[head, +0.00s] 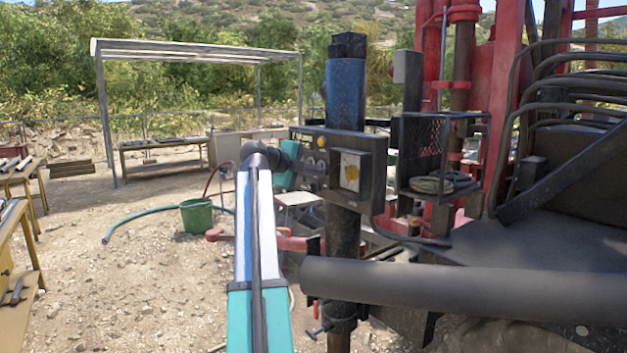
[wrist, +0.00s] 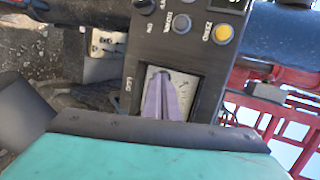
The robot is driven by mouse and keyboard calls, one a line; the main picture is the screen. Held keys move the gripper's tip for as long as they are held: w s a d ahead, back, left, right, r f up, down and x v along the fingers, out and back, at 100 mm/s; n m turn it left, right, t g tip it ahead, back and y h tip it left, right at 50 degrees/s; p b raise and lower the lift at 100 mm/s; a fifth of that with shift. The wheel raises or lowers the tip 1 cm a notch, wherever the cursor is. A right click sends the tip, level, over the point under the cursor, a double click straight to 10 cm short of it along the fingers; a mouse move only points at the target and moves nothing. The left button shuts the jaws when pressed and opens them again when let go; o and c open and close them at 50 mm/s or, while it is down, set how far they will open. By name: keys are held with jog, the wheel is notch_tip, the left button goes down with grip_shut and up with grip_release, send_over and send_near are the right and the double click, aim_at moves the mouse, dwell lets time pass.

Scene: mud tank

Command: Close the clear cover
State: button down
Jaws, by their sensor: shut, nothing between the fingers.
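A dark control box (head: 312,168) is fixed to the upright post. Its face carries round knobs and a framed pale panel (head: 349,171) with a yellow patch. In the wrist view the box (wrist: 208,62) shows close up, with knobs, a yellow button (wrist: 223,34) and a framed window marked LOG. My gripper (wrist: 166,74) is shut and empty, its narrow fingers in front of that window; I cannot tell whether they touch it. In the head view my gripper's teal body is beside the box's left end. I cannot clearly make out the clear cover or its position.
The blue and black post (head: 345,95) rises through the box. A thick dark pipe (head: 450,287) crosses low at right. A mesh basket (head: 437,155) with coiled hose and the red rig stand right of the box. A green bucket (head: 199,216) sits on open gravel at left.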

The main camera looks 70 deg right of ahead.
jog(key=shift+d+b, duration=0.45)
jog(key=shift+b, duration=0.45)
jog(key=shift+w+a, duration=0.1)
jog(key=w+f+b+v, duration=0.1)
jog(key=w+b+v, duration=0.1)
jog(key=v, duration=1.1)
jog(key=shift+b, duration=0.8)
jog(key=shift+r, duration=0.1)
